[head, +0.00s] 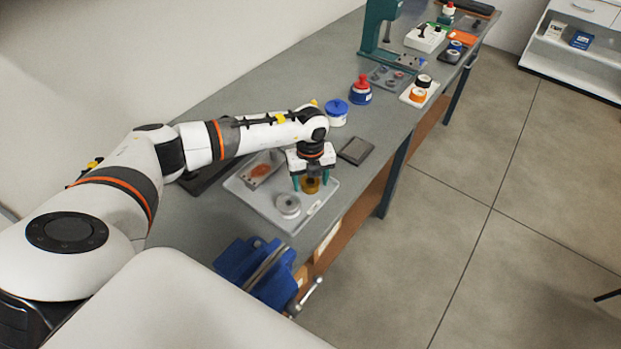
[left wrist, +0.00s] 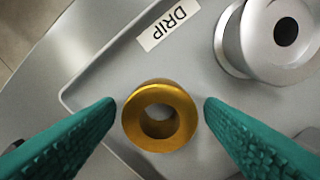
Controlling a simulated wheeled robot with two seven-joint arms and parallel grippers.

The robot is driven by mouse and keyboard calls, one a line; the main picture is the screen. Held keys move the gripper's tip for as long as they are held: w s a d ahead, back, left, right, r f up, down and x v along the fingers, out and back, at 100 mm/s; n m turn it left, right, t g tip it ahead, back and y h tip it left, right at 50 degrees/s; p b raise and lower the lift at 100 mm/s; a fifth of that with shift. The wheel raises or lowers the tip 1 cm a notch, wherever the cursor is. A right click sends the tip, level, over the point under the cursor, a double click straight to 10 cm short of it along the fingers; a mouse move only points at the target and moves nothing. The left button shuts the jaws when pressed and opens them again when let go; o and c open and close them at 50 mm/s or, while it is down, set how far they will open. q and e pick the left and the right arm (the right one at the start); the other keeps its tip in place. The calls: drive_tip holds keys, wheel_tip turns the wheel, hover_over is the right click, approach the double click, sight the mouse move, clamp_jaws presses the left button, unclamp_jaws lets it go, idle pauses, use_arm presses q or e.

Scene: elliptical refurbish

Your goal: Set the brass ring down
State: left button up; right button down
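The brass ring (head: 310,186) is in the light grey tray on the bench, between the fingers of my left gripper (head: 310,183). In the left wrist view the brass ring (left wrist: 160,116) shows its round top and dark central hole. The green fingertips of my left gripper (left wrist: 160,104) stand on both sides of it with a narrow gap at each side, so the gripper is open around it. The ring seems to rest on the tray (head: 262,210) floor, but its underside is hidden. My right gripper is out of view.
A plate with an orange patch (head: 262,170) lies at the tray's back. A blue vise (head: 255,270) is in front; a dark pad (head: 356,150) lies right.

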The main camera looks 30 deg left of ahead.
sight(311, 182)
use_arm(q)
drive_tip(key=shift+r, duration=0.5)
wheel_tip(311, 182, up, 11)
drive_tip(key=b, duration=0.2)
drive_tip(key=shift+r, duration=0.2)
idle(0.4)
